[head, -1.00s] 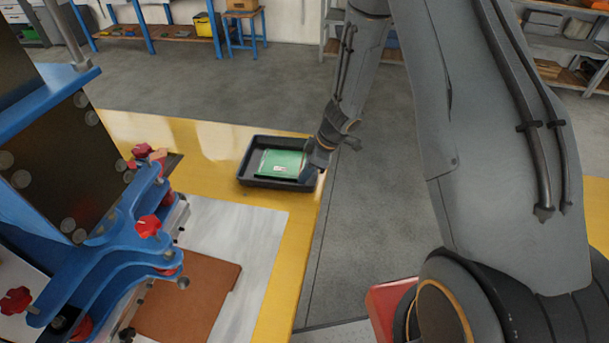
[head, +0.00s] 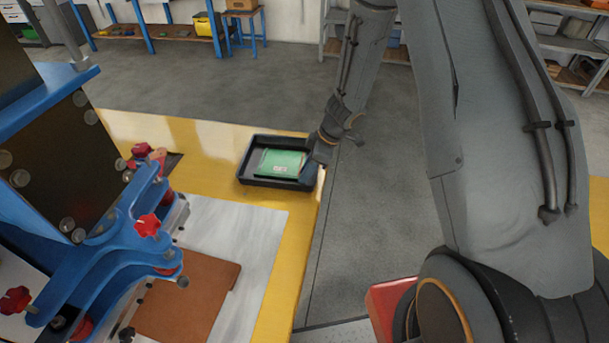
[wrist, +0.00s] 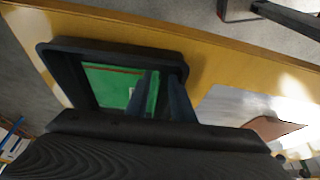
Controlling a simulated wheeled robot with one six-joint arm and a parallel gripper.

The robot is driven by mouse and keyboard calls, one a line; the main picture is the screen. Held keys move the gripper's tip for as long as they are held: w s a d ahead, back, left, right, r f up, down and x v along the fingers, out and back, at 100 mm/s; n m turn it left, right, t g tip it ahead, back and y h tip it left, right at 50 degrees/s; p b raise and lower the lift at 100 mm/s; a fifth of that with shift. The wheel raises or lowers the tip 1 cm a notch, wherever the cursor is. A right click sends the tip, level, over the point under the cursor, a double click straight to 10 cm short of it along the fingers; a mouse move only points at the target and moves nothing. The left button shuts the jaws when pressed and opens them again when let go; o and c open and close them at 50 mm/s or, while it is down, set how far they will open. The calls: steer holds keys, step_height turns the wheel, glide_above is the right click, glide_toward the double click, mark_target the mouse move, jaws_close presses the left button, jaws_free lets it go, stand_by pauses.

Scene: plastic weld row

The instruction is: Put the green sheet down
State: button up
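The green sheet (head: 279,162) lies in a black tray (head: 244,172) on the yellow bench, with a small pale mark on its face. In the wrist view the green sheet (wrist: 108,88) lies inside the black tray (wrist: 60,62), with a thin reddish-brown line along its far edge. My gripper (wrist: 164,95) reaches over the tray's right part. Its two fingers stand apart, with a strip of green showing between them. In the head view my gripper (head: 308,172) is at the tray's right end, and its fingertips are mostly hidden. I cannot tell whether a finger touches the sheet.
A blue fixture (head: 110,255) with red knobs fills the left side. A brown plate (head: 190,300) lies on a pale mat (head: 255,225) in front of the tray.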

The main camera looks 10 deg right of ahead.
steer(key=w+d+r+m+t+h, duration=0.1)
steer(key=d+r+m+t, duration=0.15)
steer(key=r, duration=0.55)
steer(key=w+d+r+m+t+h, duration=0.1)
steer(key=d+r+m+t, duration=0.15)
steer(key=r, duration=0.65)
steer(key=s+d+r+m+h, duration=0.3)
steer(key=d, duration=0.1)
steer(key=s+a+m+g, duration=0.2)
steer(key=s+m+g, duration=0.3)
steer(key=s, duration=1.4)
steer(key=shift+r+m+y, duration=0.15)
steer(key=shift+m+y, duration=0.15)
steer(key=shift+m, duration=0.3)
steer(key=shift+f+b, duration=0.35)
steer(key=shift+b, duration=0.1)
